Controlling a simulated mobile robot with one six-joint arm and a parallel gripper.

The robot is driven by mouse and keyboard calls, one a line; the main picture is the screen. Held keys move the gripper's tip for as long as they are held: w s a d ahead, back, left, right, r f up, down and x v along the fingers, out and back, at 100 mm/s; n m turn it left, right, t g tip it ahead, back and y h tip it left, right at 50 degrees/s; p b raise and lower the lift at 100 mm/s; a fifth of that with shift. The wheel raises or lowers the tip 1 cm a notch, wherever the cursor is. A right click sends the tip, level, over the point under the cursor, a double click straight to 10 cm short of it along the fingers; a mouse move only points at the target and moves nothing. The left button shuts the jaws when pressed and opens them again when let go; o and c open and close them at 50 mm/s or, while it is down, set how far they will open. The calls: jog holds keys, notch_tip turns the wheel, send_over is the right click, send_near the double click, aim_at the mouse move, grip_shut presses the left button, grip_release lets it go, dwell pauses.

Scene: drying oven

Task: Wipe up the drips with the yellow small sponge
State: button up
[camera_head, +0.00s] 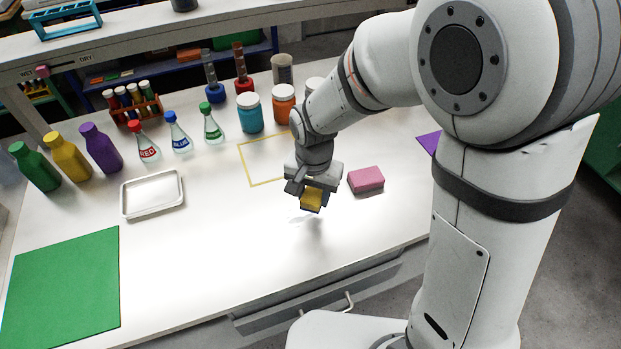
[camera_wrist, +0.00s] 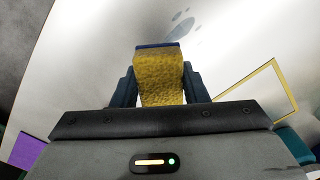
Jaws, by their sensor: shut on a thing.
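My gripper (camera_head: 311,193) is shut on the yellow small sponge (camera_head: 312,201) and holds it above the white bench, with a shadow below. In the wrist view the sponge (camera_wrist: 161,78) sits between both fingers and has a dark blue layer at its far edge. Bluish-grey drips (camera_wrist: 182,24) lie on the bench beyond the sponge in the wrist view, apart from it. In the head view the drips are hard to make out, only faint marks near the shadow.
A larger pink sponge (camera_head: 366,179) lies right of my gripper. A yellow taped outline (camera_head: 249,178) is behind it. The bench front between mat and gripper is clear.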

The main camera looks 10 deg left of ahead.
jog(key=shift+r+p, duration=0.7)
jog(key=shift+r, duration=0.55)
